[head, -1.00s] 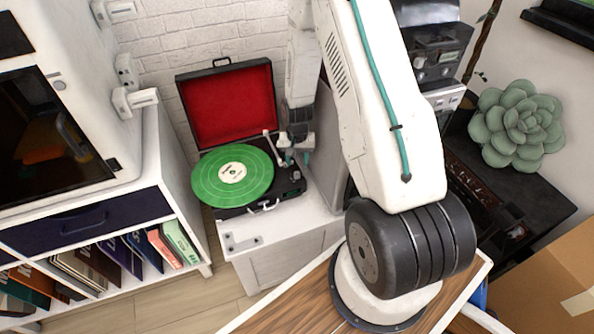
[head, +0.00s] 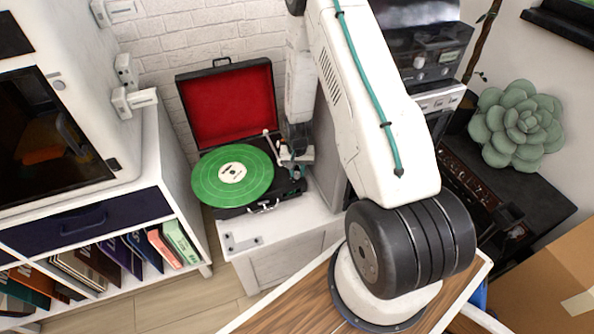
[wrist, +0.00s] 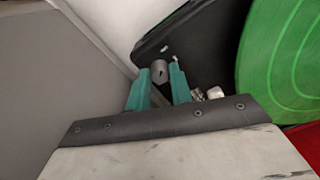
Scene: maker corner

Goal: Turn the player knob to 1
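The record player (head: 240,209) is a black case with its red-lined lid up and a green record (head: 210,183) on the platter. In the wrist view the player knob (wrist: 159,72), a small grey cylinder with a dark mark, stands at the corner of the black deck (wrist: 200,45). My gripper (wrist: 160,76) has its two teal fingers apart, one on each side of the knob. I cannot tell whether the fingertips touch it. In the head view my gripper (head: 297,171) is over the player's right edge and hides the knob. The scale numbers are not readable.
The tonearm (head: 270,143) is close to the left of my gripper. The player stands on a white cabinet (head: 290,235). A white shelf with books (head: 120,250) is on the left. A succulent (head: 517,125) and dark equipment stand on the right.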

